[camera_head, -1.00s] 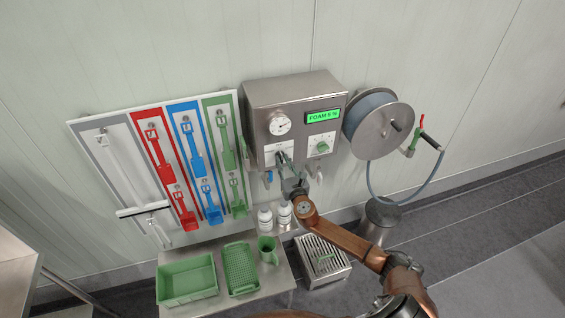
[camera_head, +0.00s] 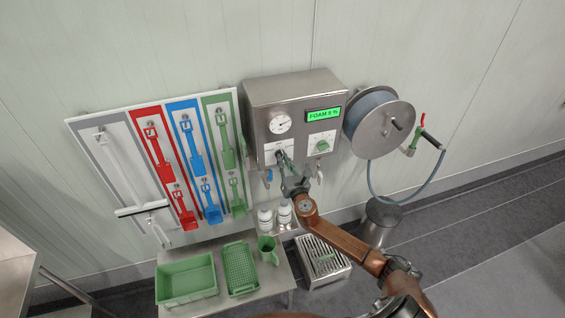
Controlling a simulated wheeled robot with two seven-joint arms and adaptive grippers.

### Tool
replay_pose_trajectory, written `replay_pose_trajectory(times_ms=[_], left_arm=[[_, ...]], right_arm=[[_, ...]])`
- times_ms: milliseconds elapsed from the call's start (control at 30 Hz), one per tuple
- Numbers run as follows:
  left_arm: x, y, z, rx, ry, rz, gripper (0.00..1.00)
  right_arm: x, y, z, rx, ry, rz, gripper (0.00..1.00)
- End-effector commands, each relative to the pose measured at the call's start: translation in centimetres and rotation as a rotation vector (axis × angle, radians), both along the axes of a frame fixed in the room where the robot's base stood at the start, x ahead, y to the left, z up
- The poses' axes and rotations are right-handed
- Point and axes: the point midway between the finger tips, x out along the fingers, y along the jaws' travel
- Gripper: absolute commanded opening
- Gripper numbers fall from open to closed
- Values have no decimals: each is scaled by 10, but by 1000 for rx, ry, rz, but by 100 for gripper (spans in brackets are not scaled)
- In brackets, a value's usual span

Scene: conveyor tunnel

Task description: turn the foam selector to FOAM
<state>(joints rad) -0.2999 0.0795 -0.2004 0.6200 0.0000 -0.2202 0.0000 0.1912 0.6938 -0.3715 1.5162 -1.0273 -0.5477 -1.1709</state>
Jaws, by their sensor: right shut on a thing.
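The steel foam station (camera_head: 290,92) hangs on the wall, with a round gauge (camera_head: 280,123) and a lit green display (camera_head: 323,115) reading FOAM and a percentage that is hard to make out. A green knob (camera_head: 322,146) sits on a white plate at the right of its front. The foam selector's white plate (camera_head: 272,152) is at the lower left of the front. My right gripper (camera_head: 283,161) is at this plate, shut on the selector's handle, which it mostly hides. My left gripper is not in view.
A hose reel (camera_head: 383,130) with a hanging hose is right of the station. A tool board (camera_head: 130,128) is to the left. Below are two white bottles, a low table with a green tray (camera_head: 187,279), basket (camera_head: 241,270) and jug (camera_head: 268,250), and a floor grate (camera_head: 322,262).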

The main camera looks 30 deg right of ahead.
Motion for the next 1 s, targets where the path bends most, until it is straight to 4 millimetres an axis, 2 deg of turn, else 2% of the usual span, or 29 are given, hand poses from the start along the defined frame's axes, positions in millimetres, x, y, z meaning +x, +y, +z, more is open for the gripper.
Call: replay_pose_trajectory(times_ms=[600, 1000], left_arm=[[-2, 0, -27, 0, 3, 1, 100], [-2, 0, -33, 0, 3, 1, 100]], right_arm=[[-1, -3, -3, 553, -133, -2, 0], [-1, -4, -3, 783, -188, -1, 0]])
